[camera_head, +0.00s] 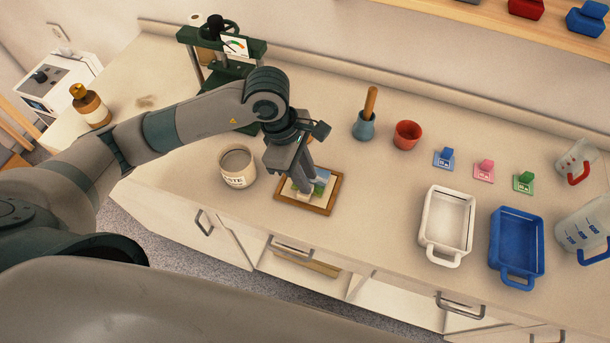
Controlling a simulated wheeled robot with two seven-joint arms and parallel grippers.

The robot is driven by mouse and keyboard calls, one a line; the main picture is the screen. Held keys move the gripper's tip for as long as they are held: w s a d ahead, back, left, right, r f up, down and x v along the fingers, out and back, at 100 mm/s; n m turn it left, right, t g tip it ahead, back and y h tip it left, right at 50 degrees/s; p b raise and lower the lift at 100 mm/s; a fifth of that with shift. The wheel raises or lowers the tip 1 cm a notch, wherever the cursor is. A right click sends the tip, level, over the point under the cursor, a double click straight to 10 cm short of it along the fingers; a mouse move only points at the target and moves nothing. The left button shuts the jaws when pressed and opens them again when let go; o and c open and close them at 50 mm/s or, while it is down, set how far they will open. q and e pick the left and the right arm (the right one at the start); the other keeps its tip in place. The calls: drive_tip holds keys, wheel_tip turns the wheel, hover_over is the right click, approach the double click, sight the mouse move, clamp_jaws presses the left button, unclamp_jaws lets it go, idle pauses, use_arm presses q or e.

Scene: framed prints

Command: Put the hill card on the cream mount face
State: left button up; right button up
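A wooden frame (334,197) lies flat on the counter, with a narrow cream area (288,190) showing inside it. A card with a green and blue picture, seemingly the hill card (322,178), lies within or just over the frame, partly hidden by my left gripper. My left gripper (304,189) points down over the middle of the frame, at the card. A small pale piece shows at its fingertips. I cannot tell whether the fingers are closed on it, or whether the card touches the mount face. My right gripper is out of view.
A paste tub (237,166) stands close left of the frame. A green press (222,60) is behind my arm. A blue pot with a brush (365,122), a red cup (407,135), small knobbed cards (484,170), a white tray (446,225) and a blue tray (516,247) stand to the right.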

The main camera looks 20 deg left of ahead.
use_arm(q)
drive_tip(key=shift+s+a+f, duration=0.1)
drive_tip(key=shift+s+f, duration=0.45)
drive_tip(key=shift+f, duration=0.05)
drive_tip(key=shift+w+r+p, duration=0.1)
drive_tip(key=shift+r+p, duration=0.45)
drive_tip(key=shift+p, duration=0.3)
drive_tip(key=b+v, duration=0.3)
drive_tip(key=v, duration=0.9)
drive_tip(key=shift+w+r+b, duration=0.3)
drive_tip(key=shift+r+b, duration=0.05)
